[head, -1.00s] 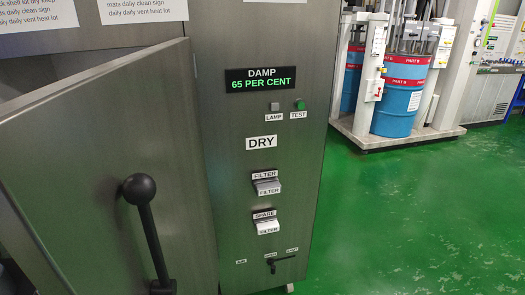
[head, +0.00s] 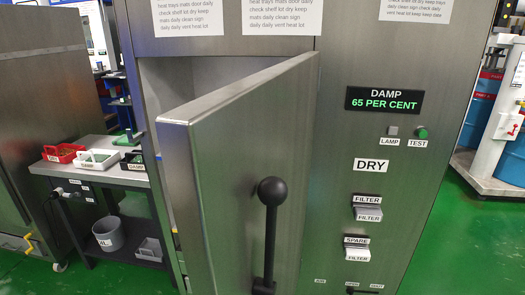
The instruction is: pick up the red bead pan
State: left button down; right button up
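The red bead pan (head: 64,152) sits at the left end of a small metal table (head: 95,172), left of the cabinet. It is a small red tray with a pale label on its front; brownish contents show inside. A white pan (head: 97,159) stands beside it on the right, and a dark pan (head: 133,161) stands further right, partly hidden by the cabinet door. Neither of my grippers is in view.
The steel cabinet door (head: 235,170) with a black ball-topped handle (head: 271,190) stands open toward me, right of the table. A grey bucket (head: 108,234) and a grey bin (head: 149,249) are on the lower shelf. Another steel cabinet (head: 40,110) stands at the left.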

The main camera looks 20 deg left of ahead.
aim_at(64, 153)
jog(key=k+j+u, duration=0.2)
jog(key=u, duration=0.15)
jog(key=k+j+u, duration=0.15)
jog(key=j+u, duration=0.25)
jog(key=k+j+u, duration=0.1)
jog(key=j+u, duration=0.6)
jog(key=j, duration=0.2)
